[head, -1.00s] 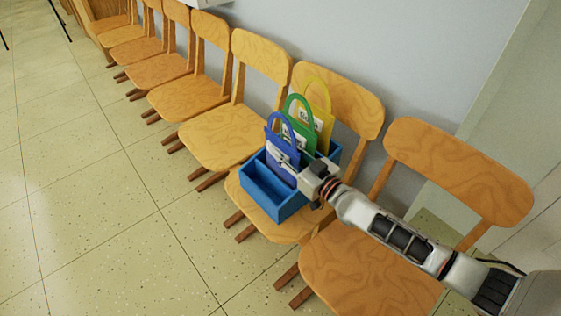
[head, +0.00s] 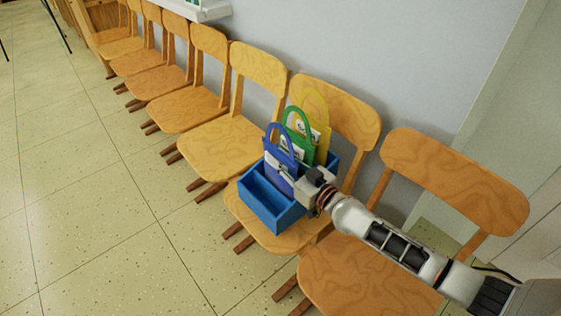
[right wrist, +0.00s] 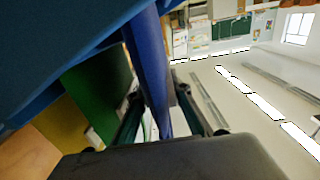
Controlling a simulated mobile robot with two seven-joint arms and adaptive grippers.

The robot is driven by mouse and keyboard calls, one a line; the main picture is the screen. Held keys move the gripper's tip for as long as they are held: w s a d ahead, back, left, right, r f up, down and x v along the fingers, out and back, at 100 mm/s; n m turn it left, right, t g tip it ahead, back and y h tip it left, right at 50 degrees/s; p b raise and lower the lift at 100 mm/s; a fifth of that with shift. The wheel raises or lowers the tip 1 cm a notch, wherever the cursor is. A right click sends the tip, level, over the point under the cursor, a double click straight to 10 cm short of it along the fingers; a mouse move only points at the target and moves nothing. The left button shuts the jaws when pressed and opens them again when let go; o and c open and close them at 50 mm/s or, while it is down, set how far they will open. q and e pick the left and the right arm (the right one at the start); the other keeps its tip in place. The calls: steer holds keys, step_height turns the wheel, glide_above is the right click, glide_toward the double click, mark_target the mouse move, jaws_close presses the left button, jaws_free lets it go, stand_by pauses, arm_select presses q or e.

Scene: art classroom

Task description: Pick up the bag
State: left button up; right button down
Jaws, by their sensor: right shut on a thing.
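Three flat bags with loop handles stand upright in a blue open box (head: 262,207) on a chair. The blue bag (head: 276,168) is nearest, the green bag (head: 309,150) is behind it, and the yellow bag (head: 318,112) is farthest back. My right gripper (head: 298,178) is at the right edge of the blue bag. In the right wrist view, the fingers of the right gripper (right wrist: 160,112) are shut on the blue bag (right wrist: 148,50), one on each side. The bag's lower part is hidden inside the box. My left gripper is not in view.
The box's chair (head: 292,238) stands in a row of wooden chairs along a grey wall (head: 400,50). An empty chair (head: 350,275) is under my right arm. A white ledge (head: 200,10) juts out at the top. The tiled floor (head: 90,220) at the left is clear.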

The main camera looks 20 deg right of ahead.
mark_target(280, 129)
steer(key=r, duration=0.2)
steer(key=r+p, duration=0.1)
steer(key=shift+w+r, duration=0.2)
steer(key=shift+r, duration=0.15)
steer(key=shift+r+p, duration=0.75)
steer(key=shift+r, duration=0.05)
step_height(280, 129, up, 4)
steer(key=p, duration=0.2)
steer(key=shift+r+p, duration=0.2)
steer(key=shift+p, duration=0.2)
step_height(280, 129, up, 8)
steer(key=p, duration=0.5)
steer(key=shift+s, duration=0.15)
steer(key=shift+r+p, duration=0.6)
steer(key=shift+r, duration=0.05)
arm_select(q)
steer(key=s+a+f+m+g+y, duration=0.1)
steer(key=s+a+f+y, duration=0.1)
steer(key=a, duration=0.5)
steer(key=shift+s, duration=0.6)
arm_select(e)
steer(key=shift+r, duration=0.3)
